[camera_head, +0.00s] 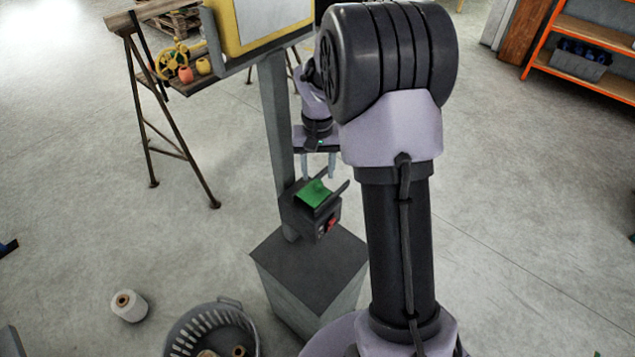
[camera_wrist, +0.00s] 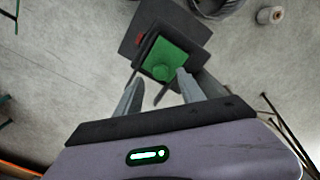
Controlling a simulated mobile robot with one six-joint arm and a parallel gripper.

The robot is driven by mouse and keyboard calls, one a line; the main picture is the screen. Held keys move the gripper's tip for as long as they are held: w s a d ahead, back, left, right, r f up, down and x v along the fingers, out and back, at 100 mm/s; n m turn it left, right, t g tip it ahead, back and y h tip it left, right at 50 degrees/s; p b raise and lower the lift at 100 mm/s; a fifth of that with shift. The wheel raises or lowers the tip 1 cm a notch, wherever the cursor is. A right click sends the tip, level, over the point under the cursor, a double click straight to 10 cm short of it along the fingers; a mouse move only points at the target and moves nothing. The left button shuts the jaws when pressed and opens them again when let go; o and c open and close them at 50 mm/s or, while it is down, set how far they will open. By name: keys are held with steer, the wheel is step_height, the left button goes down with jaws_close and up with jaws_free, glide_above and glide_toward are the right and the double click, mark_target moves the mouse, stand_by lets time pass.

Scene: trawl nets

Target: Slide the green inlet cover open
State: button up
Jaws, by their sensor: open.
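The green inlet cover (camera_head: 314,193) lies on top of a small dark box (camera_head: 299,215) fixed to a grey post. My gripper (camera_head: 319,178) is above the cover in the head view, fingers pointing down and apart. I cannot tell the exact height gap between fingertips and knob.
The box has a red switch (camera_head: 331,224) on its front. The post (camera_head: 277,130) stands on a grey pedestal (camera_head: 310,262). A grey basket (camera_head: 190,325) and a white spool (camera_head: 129,306) are on the floor. A trestle (camera_head: 165,120) stands at the left.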

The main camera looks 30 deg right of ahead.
mark_target(318, 182)
step_height(318, 182, down, 4)
steer(key=shift+w+r, duration=0.1)
steer(key=shift+r, duration=0.1)
jaws_close()
steer(key=shift+d, duration=0.1)
stand_by(1.3)
